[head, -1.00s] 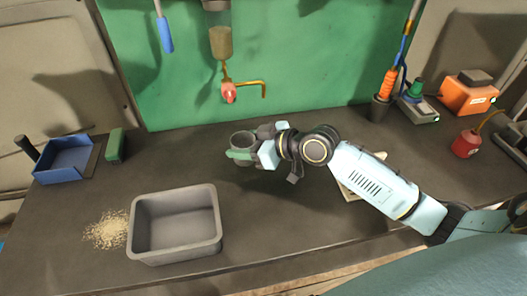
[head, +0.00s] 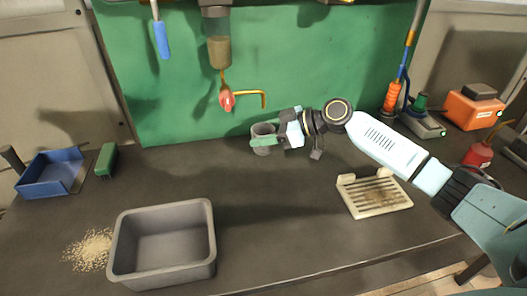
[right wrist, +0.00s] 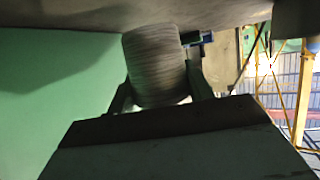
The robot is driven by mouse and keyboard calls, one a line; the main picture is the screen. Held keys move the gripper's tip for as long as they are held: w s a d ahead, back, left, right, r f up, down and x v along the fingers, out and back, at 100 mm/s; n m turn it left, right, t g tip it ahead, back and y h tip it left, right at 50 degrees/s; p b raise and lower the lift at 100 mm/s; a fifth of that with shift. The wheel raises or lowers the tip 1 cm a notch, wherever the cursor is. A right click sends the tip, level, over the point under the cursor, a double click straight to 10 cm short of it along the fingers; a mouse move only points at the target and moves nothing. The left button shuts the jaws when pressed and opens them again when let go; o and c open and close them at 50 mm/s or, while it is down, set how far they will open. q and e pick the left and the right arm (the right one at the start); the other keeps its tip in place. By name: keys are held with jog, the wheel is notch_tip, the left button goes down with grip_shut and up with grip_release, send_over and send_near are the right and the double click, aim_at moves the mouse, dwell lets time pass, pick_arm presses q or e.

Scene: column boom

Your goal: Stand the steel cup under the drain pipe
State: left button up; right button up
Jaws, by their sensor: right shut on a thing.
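The steel cup (head: 264,146) is a grey open cylinder, upright, in front of the green wall panel. My right gripper (head: 268,140) is shut around its side, with green fingers across it. The right wrist view also shows the cup (right wrist: 158,65) between the two fingers (right wrist: 160,88). The drain pipe (head: 262,95) is a brass elbow with a red valve (head: 227,99), below a sediment-filled bowl (head: 219,50). Its down-turned end appears above the cup in the head view, with a gap between. Whether the cup touches the bench is unclear. My left gripper is out of view.
A grey bin (head: 165,277) stands at the front left beside spilled granules (head: 89,250). A blue tray (head: 50,175) and green brush (head: 106,159) are at the left. A slotted cream rack (head: 375,193) lies right of centre. The middle of the bench (head: 280,215) is clear.

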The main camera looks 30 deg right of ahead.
jog(key=shift+f, duration=2.3)
jog(key=o, duration=1)
jog(key=shift+s, duration=0.1)
jog(key=b+v, duration=0.1)
jog(key=v, duration=1.1)
